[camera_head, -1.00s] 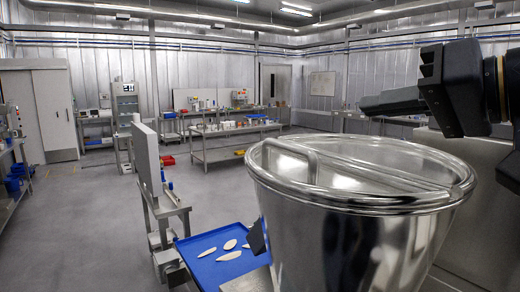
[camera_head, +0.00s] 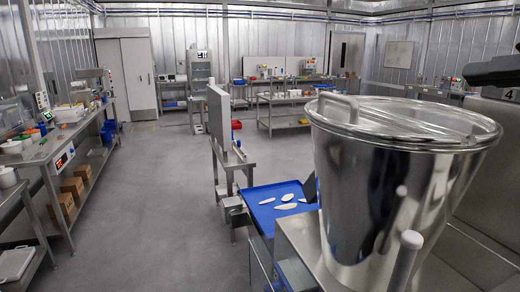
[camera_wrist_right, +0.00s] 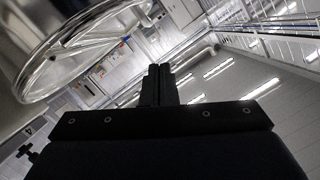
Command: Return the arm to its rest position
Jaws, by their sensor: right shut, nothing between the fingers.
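My right gripper (camera_head: 472,75) shows only in part at the right edge of the head view, beyond the rim of a large steel vat (camera_head: 375,190). In the right wrist view the dark fingers of my right gripper (camera_wrist_right: 158,70) are together, with nothing between them. They point toward the ceiling and far wall. The vat (camera_wrist_right: 28,75) fills the upper left of that view, apart from the fingers. Its clear lid (camera_head: 410,117) is on, with a raised handle. My left gripper is in no view.
A blue tray (camera_head: 262,217) with several pale flat pieces lies left of the vat. A pale upright rod (camera_head: 404,262) stands before the vat. Steel benches (camera_head: 75,135) line the left. The grey floor (camera_head: 165,200) between is open.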

